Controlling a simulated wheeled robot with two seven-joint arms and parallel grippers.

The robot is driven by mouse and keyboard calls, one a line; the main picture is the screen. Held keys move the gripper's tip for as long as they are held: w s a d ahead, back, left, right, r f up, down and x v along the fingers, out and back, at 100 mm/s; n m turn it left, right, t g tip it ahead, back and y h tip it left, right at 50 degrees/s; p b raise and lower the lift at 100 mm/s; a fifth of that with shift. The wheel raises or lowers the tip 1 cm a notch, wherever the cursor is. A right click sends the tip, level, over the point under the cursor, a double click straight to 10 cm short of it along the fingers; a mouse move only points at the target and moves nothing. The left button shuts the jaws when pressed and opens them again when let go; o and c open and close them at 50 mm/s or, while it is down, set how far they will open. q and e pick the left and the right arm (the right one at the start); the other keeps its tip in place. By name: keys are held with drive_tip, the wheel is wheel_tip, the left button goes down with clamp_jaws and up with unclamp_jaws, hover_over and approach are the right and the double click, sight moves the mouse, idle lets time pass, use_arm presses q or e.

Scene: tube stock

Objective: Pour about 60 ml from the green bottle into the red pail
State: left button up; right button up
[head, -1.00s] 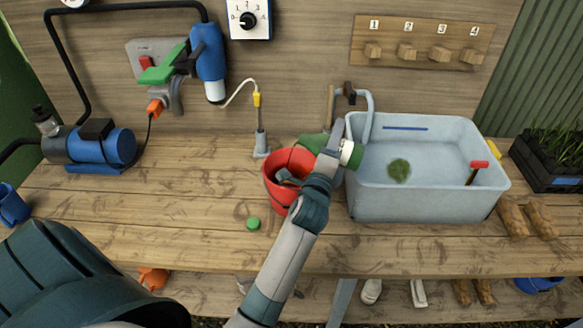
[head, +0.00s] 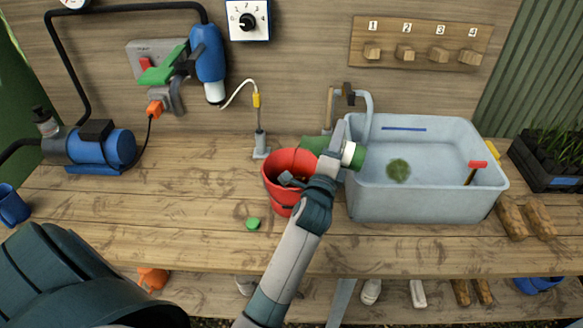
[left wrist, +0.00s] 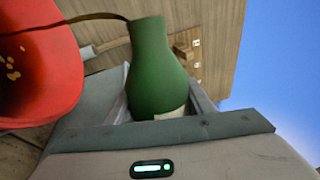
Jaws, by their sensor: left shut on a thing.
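The green bottle (head: 313,144) is tipped nearly level, its white-banded base to the right and its mouth to the left over the red pail (head: 283,207). My left gripper (head: 334,150) is shut on the bottle's body and hides part of it. In the left wrist view the bottle (left wrist: 150,70) shows with a thin brown stream leaving its mouth towards the pail (left wrist: 40,75). Yellowish patches show inside the pail; its fill level cannot be read. The pail stands upright on the bench, partly behind my gripper. My right gripper is not in view.
A green cap (head: 252,223) lies on the bench (head: 150,215) in front of the pail. A pale sink tub (head: 430,203) stands close on the right. A metal probe stand (head: 260,143) is behind the pail. The bench to the left is mostly clear.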

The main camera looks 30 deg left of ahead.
use_arm(q)
drive_tip(key=shift+d, duration=0.3)
drive_tip(key=shift+n, duration=0.3)
idle(0.3)
drive_tip(key=shift+w+d, duration=0.1)
drive_tip(key=shift+d, duration=0.1)
idle(0.3)
